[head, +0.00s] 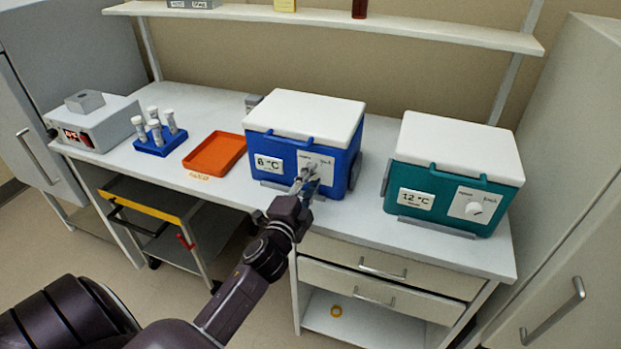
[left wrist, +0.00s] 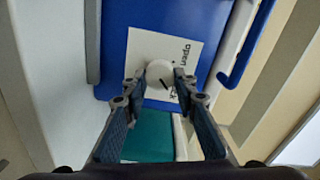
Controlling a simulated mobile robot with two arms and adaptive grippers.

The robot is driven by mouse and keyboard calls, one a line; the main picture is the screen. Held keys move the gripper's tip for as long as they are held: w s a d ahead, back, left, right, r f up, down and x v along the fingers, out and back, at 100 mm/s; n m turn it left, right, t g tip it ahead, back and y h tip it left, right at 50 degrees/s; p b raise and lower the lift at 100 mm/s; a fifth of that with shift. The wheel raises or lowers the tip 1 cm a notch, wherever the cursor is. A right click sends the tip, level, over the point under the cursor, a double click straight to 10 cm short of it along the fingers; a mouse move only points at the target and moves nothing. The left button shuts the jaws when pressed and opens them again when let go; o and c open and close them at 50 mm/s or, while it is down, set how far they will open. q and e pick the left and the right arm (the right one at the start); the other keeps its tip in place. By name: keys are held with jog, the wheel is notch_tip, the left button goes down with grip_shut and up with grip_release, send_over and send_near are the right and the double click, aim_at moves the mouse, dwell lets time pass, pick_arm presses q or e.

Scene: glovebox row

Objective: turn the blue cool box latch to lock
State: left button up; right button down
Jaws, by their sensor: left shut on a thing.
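The blue cool box (head: 345,178) stands on the bench with its white lid (head: 305,115) down. A white plate (head: 325,160) on its front carries the latch, a round white knob (left wrist: 159,72) with a dark line. In the left wrist view the line slants down and right, toward a word partly hidden by a finger. The word "open" shows on the plate (left wrist: 185,48). My left gripper (head: 308,180) is at the plate; its fingers (left wrist: 157,85) are shut on the knob from both sides. My right gripper is in neither view.
A teal cool box (head: 400,172) with its own knob stands to the right. An orange tray (head: 215,152) and a blue tube rack (head: 160,142) are to the left, beside a grey device (head: 95,125). Drawers (head: 385,265) are below. A cart (head: 150,205) stands under the bench.

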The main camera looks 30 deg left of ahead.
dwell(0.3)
pick_arm(q)
jog(key=o, duration=1.2)
jog(key=shift+c, duration=0.2)
jog(key=v, duration=1.2)
